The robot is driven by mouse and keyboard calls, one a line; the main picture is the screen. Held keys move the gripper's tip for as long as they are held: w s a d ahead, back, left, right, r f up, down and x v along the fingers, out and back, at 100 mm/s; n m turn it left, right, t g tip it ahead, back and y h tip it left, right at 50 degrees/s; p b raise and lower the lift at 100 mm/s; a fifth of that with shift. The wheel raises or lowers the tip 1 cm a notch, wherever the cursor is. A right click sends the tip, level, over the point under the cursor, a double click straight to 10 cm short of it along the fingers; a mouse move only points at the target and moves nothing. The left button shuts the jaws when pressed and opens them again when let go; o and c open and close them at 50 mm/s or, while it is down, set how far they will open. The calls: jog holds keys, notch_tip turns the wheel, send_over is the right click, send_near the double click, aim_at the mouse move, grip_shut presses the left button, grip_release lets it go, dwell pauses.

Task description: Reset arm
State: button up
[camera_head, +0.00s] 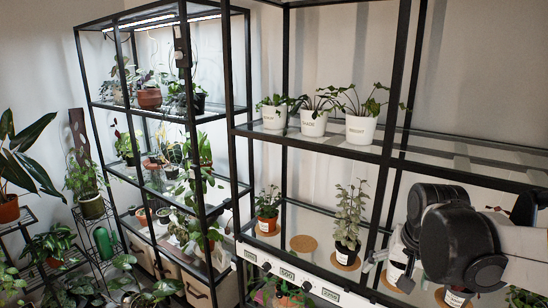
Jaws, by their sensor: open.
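My arm (463,240), with large black rounded joints and light grey links, reaches in from the right in front of the right rack's lower shelf. My gripper (373,262) shows small and partly hidden at the arm's left end, near the lower shelf's front. Its jaws look apart, with nothing seen between them. A leafy plant in a black labelled pot (346,253) stands upright on a cork disc just left of and behind the gripper. A white labelled pot (395,271) is close by on the right, partly covered by the arm.
Three white labelled pots (313,123) stand on the upper shelf. On the lower shelf are a terracotta pot (267,225) and a bare cork disc (303,243). A control strip (290,273) runs along the front. Black rack posts (385,170) stand near the arm. Another plant-filled rack (150,108) is left.

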jog(key=s+a+r+n+t+b, duration=0.1)
jog(key=s+a+n+t, duration=0.2)
jog(key=s+a, duration=0.4)
jog(key=s+n, duration=0.1)
jog(key=s, duration=0.4)
jog(key=shift+s+a+r+n+y, duration=0.2)
jog(key=shift+s+n+y, duration=0.1)
jog(key=shift+s+n, duration=0.1)
